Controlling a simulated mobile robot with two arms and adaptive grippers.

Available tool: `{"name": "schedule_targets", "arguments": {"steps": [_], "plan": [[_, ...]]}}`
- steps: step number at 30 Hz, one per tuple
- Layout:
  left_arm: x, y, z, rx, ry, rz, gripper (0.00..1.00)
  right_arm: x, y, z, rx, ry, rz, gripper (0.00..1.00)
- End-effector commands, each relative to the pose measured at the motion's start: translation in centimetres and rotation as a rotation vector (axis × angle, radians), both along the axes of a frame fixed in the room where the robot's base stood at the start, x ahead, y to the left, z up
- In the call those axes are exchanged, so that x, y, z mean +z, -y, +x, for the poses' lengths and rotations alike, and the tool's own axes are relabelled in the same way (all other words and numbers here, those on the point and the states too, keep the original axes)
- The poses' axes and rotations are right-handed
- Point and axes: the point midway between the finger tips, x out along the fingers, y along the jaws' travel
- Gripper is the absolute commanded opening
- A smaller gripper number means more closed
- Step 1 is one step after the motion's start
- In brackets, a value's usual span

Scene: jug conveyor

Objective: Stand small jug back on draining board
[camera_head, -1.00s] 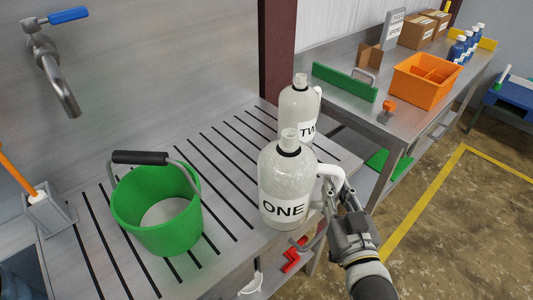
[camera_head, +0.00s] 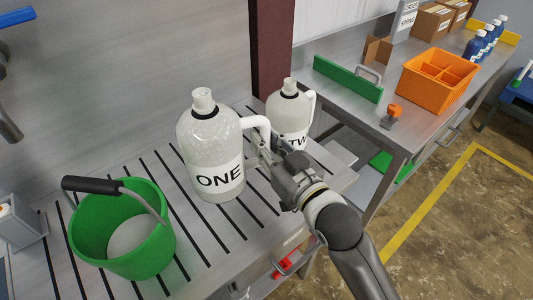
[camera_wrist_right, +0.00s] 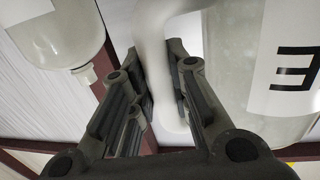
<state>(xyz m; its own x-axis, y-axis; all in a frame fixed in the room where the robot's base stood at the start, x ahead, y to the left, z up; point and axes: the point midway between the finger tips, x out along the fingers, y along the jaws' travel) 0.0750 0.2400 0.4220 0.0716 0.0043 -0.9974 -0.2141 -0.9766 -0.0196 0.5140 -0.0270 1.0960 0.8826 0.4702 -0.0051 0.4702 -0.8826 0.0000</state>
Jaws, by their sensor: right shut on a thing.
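The white jug labelled ONE (camera_head: 212,150) is upright over the slatted draining board (camera_head: 258,210), in the middle of the head view. I cannot tell whether its base touches the board. My right gripper (camera_head: 262,150) is shut on its handle; the wrist view shows the handle (camera_wrist_right: 153,50) between the fingers. The smaller-looking jug labelled TWO (camera_head: 288,112) stands upright behind and to the right, partly hidden by my gripper. It also shows in the right wrist view (camera_wrist_right: 55,35). My left gripper is not in view.
A green bucket (camera_head: 150,255) with a black grip stands on the board's left. A tap (camera_head: 12,125) is at the left edge. A dark red post (camera_head: 270,50) rises behind jug TWO. Another bench with an orange crate (camera_head: 430,95) is at the right.

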Motion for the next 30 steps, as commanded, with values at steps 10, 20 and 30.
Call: {"name": "schedule_targets", "arguments": {"steps": [10,20,30], "plan": [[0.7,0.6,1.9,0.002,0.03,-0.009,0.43,-5.0,1.5,5.0,-0.001,0.0,0.001,0.0],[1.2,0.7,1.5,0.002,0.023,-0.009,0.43,-7.6,1.8,6.2,0.0,-0.005,0.002,0.0],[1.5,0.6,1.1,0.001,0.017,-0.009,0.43,-9.6,1.8,6.1,0.0,0.001,0.004,0.0]]}}
